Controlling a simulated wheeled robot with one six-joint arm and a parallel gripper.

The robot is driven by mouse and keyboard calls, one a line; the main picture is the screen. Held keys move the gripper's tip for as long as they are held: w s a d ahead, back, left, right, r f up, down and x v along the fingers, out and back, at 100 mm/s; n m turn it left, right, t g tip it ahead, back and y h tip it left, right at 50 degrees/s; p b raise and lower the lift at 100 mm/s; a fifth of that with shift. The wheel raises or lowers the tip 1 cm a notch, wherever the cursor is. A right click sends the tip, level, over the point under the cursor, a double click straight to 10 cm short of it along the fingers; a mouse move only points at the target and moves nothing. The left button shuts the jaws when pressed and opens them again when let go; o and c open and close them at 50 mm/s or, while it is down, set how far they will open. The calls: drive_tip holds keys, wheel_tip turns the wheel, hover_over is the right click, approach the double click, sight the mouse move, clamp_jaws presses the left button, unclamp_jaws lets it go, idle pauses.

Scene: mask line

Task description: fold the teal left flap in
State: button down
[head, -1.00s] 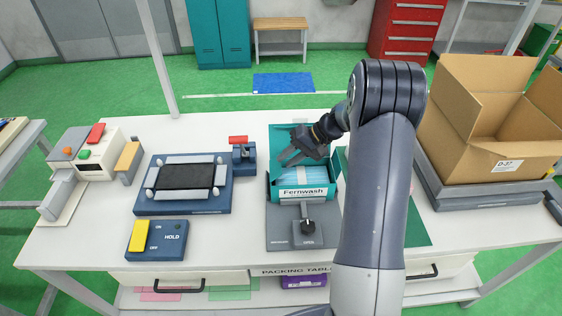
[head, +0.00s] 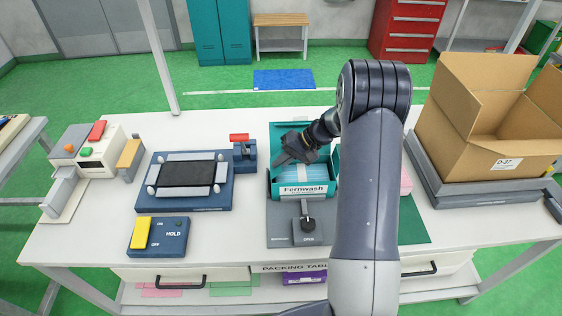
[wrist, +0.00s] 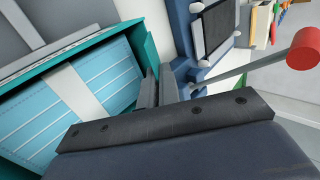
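The teal Fernwash carton (head: 303,190) sits open in a grey holder on the table, with its back lid (head: 288,129) standing up. Light-blue banded contents (wrist: 70,105) fill it. The teal left flap (wrist: 146,42) shows as a narrow upright strip along the carton's edge in the wrist view; in the head view my gripper partly hides that side. My gripper (head: 280,160) is over the carton's left rear edge. In the wrist view its fingers (wrist: 158,88) are close together, beside the flap's end; contact is unclear. I see nothing held between them.
A grey lever fixture with a dark knob (head: 308,222) stands in front of the carton. A blue press with a red handle (head: 239,138) and a mask fixture (head: 187,173) are to the left. A cardboard box (head: 475,110) stands at the right.

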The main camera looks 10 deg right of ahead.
drive_tip(key=f+y+b, duration=0.1)
drive_tip(key=b, duration=0.2)
drive_tip(key=shift+d, duration=0.2)
drive_tip(key=y+b, duration=0.1)
drive_tip(key=b, duration=0.2)
drive_tip(key=shift+s+d+f+t+y, duration=0.1)
drive_tip(key=shift+d+f+t+y, duration=0.1)
drive_tip(key=shift+t+y, duration=0.15)
drive_tip(key=shift+b, duration=0.35)
drive_tip(key=shift+r+y, duration=0.2)
drive_tip(key=shift+y, duration=0.05)
drive_tip(key=c, duration=2.1)
unclamp_jaws()
drive_tip(key=o, duration=0.5)
drive_tip(key=shift+c, duration=0.2)
drive_tip(key=shift+d, duration=0.1)
